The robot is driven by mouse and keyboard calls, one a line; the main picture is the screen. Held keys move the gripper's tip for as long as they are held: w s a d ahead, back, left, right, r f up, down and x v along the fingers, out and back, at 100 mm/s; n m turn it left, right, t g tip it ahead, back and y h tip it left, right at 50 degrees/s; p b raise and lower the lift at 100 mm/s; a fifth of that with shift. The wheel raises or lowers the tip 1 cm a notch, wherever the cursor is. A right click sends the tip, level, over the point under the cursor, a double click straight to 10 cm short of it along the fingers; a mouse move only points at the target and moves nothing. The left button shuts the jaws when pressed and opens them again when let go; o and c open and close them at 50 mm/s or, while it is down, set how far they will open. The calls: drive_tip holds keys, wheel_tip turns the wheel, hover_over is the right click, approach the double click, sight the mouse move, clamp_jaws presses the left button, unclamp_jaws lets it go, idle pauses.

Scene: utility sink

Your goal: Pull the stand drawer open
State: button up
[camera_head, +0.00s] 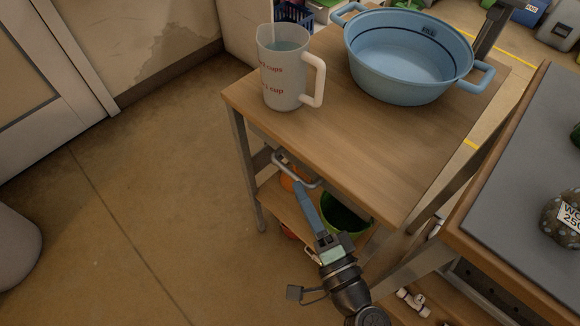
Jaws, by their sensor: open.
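The wooden stand (350,160) is in the middle of the head view. Its drawer front is mostly hidden below the overhanging top. A light metal bar handle (281,165) sticks out below the top's front edge. My gripper (301,188) reaches up from below, with its fingertips at the handle. The gripper is open; only one finger shows clearly. I cannot tell whether the handle lies between the fingers or whether they touch it.
A measuring jug (283,85) with liquid and a blue basin (410,70) stand on the stand. A green bucket (345,215) and orange items sit on its lower shelf. A grey-topped table (520,190) is close on the right. The floor (150,190) at left is clear.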

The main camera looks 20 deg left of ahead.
sight(289, 169)
drive_tip(key=x, duration=0.6)
drive_tip(key=shift+w+a, duration=0.25)
clamp_jaws()
idle(1.2)
